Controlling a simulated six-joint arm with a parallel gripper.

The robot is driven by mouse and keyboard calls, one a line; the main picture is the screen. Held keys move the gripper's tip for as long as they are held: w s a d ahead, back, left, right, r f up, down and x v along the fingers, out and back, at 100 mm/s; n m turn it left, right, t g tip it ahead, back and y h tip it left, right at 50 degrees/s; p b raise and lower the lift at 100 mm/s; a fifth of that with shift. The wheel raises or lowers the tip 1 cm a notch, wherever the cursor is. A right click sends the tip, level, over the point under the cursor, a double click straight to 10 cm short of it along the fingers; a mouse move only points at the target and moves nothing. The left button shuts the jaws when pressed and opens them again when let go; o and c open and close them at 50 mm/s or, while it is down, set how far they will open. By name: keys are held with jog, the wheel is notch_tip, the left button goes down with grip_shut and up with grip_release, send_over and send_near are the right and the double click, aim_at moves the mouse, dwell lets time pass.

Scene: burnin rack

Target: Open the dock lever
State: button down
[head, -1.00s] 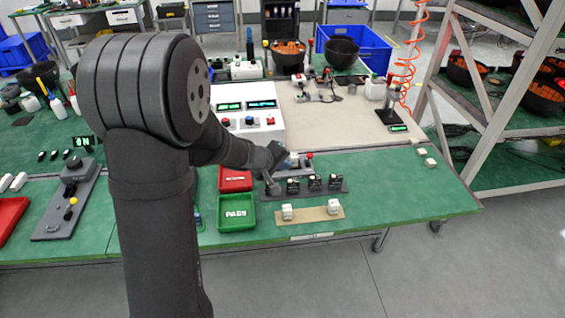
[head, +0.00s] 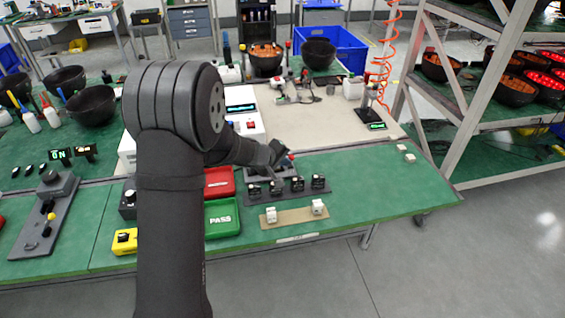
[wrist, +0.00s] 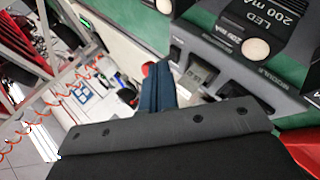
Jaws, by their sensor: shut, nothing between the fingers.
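The dock (head: 256,174) is a low grey block on the green bench, right of the white console. Its lever shows as a small red knob (head: 291,157) at the dock's right end. My gripper (head: 279,152) is over the dock, shut and empty, close to the left of the knob. In the wrist view the blue-grey fingers (wrist: 158,90) are together, and the red knob (wrist: 147,69) shows partly behind their tip. I cannot tell whether they touch. The dock's grey face (wrist: 250,82) with printed labels lies to the right. The lever's arm is mostly hidden.
Several black sockets (head: 298,184) stand in a row just in front of the dock. A tan strip (head: 292,216) with white modules lies nearer the edge. A red tray (head: 219,181) and green PASS tray (head: 221,218) are at left. The bench's right end is mostly clear.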

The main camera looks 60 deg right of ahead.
jog(key=shift+w+d+r+g+y, duration=0.35)
jog(key=shift+w+d+g+y, duration=0.05)
jog(key=shift+y, duration=0.2)
dwell(0.7)
jog(key=shift+w+d+r+n+g+y, duration=0.15)
jog(key=shift+w+d+n+g+y, duration=0.15)
jog(key=shift+n, duration=0.1)
jog(key=shift+w+d+r+n+g+y, duration=0.25)
jog(key=shift+w+d+n+g+y, duration=0.35)
jog(key=shift+w+d+g+y, duration=0.4)
jog(key=shift+s, duration=0.1)
jog(key=shift+w+d, duration=0.3)
jog(key=shift+w, duration=0.1)
jog(key=shift+r, duration=0.15)
jog(key=shift+r, duration=0.7)
